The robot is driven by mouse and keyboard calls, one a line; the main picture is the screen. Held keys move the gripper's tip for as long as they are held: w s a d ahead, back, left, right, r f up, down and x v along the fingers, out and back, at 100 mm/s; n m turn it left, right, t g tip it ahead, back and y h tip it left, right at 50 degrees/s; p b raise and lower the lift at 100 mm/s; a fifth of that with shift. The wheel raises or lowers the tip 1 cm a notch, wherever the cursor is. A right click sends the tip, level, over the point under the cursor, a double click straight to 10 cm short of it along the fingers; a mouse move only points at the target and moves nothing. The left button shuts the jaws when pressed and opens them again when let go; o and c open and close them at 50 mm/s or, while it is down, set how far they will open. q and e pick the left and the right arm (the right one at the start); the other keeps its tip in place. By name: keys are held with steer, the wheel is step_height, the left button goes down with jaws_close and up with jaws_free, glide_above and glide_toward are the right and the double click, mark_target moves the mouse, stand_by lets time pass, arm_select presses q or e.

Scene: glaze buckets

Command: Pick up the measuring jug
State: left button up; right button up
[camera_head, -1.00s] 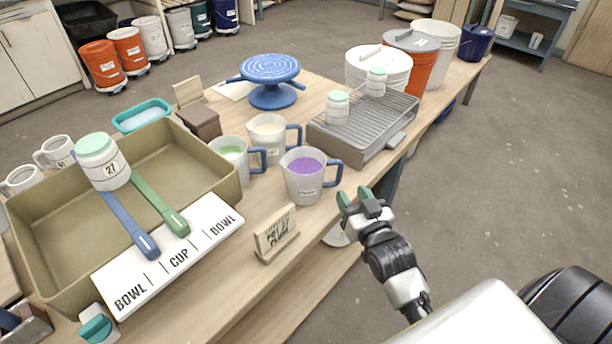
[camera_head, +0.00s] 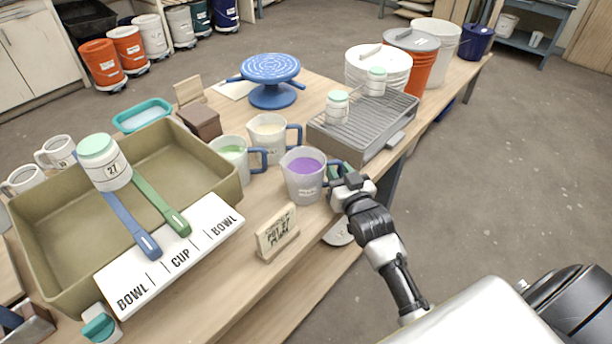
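Three measuring jugs with blue handles stand on the wooden table. The nearest jug (camera_head: 303,178) holds purple glaze, and its handle points right. Behind it stand a jug with green glaze (camera_head: 231,158) and a jug with cream glaze (camera_head: 268,139). My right gripper (camera_head: 338,170) is at the handle of the purple jug, its green fingertips partly hidden by the handle and my own wrist. I cannot tell whether the fingers are closed on the handle. The purple jug stands upright on the table. My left gripper is not in view.
A wire rack tray (camera_head: 385,125) with small jars stands behind the jugs. A card in a wooden holder (camera_head: 277,236) is in front. An olive tray (camera_head: 40,225) with a BOWL–CUP–BOWL strip (camera_head: 168,262) fills the left. A blue turntable (camera_head: 271,73) is at the back.

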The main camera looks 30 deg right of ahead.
jaws_close()
steer(key=shift+r, duration=0.1)
steer(key=shift+r, duration=0.25)
steer(key=shift+r, duration=1.9)
steer(key=s+d+r, duration=0.3)
steer(key=d+r, duration=0.3)
steer(key=d, duration=0.5)
steer(key=shift+s+r, duration=0.2)
steer(key=shift+r, duration=0.1)
